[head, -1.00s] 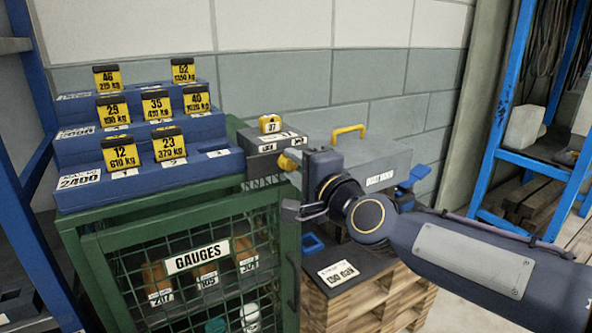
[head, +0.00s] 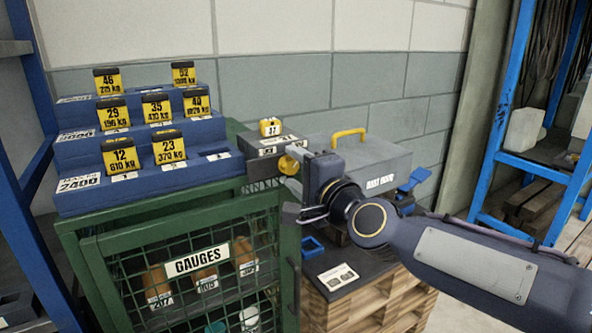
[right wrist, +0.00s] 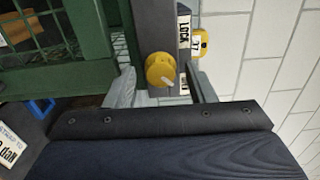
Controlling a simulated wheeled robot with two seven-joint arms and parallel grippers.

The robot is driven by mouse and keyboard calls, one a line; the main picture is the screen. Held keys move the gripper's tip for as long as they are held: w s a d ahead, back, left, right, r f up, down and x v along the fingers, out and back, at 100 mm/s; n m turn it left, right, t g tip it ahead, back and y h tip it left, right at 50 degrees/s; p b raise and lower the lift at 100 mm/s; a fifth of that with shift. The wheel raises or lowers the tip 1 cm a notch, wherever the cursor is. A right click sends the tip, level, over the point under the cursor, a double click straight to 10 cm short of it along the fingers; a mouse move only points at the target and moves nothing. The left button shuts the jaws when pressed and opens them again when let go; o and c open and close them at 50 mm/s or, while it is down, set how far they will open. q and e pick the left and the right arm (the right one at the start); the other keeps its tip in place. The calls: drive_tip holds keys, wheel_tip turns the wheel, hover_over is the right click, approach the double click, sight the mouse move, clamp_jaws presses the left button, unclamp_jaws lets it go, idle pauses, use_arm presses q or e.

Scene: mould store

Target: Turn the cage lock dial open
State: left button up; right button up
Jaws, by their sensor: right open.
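The yellow lock dial (head: 289,164) is on the dark lock box (head: 262,168) at the cage's right upper corner. In the right wrist view the dial (right wrist: 159,66) shows as a round knob with a pale mark toward its lower right. My right gripper (head: 300,186) is open. In the right wrist view its two fingers stand on either side of the dial, with the dial between or just beyond the fingertips (right wrist: 160,84); I cannot tell whether they touch it. The green mesh cage (head: 97,262) with a GAUGES sign appears shut. My left gripper is not in view.
Blue stepped blocks (head: 90,145) with yellow numbered tags stand on the cage. A yellow 37 tag (head: 270,127) sits on the lock box. A grey case (head: 385,160) with a yellow handle stands behind my right gripper. A wooden stack (head: 385,297) is below it.

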drive_tip(key=b+v, duration=0.2)
drive_tip(key=v, duration=0.5)
drive_tip(key=shift+s+d, duration=0.2)
drive_tip(key=s+d+f+n+g+h, duration=0.25)
drive_tip(key=s+d+f, duration=0.25)
drive_tip(key=d+f, duration=0.25)
drive_tip(key=s+d+f+n+g+h, duration=0.2)
drive_tip(key=s+d+f+n, duration=0.25)
drive_tip(key=d+f, duration=0.3)
drive_tip(key=s+d+f+n+g+h+p, duration=0.1)
drive_tip(key=s+d+f+g, duration=0.15)
drive_tip(key=s+f, duration=0.4)
drive_tip(key=s+d+f+n+g+h, duration=0.1)
drive_tip(key=s+d+f+g, duration=0.15)
drive_tip(key=s+f, duration=0.45)
wheel_tip(320, 180, up, 31)
drive_tip(key=p, duration=3)
drive_tip(key=shift+s+d+r, duration=0.15)
drive_tip(key=shift+d+r, duration=0.05)
drive_tip(key=shift+d, duration=0.2)
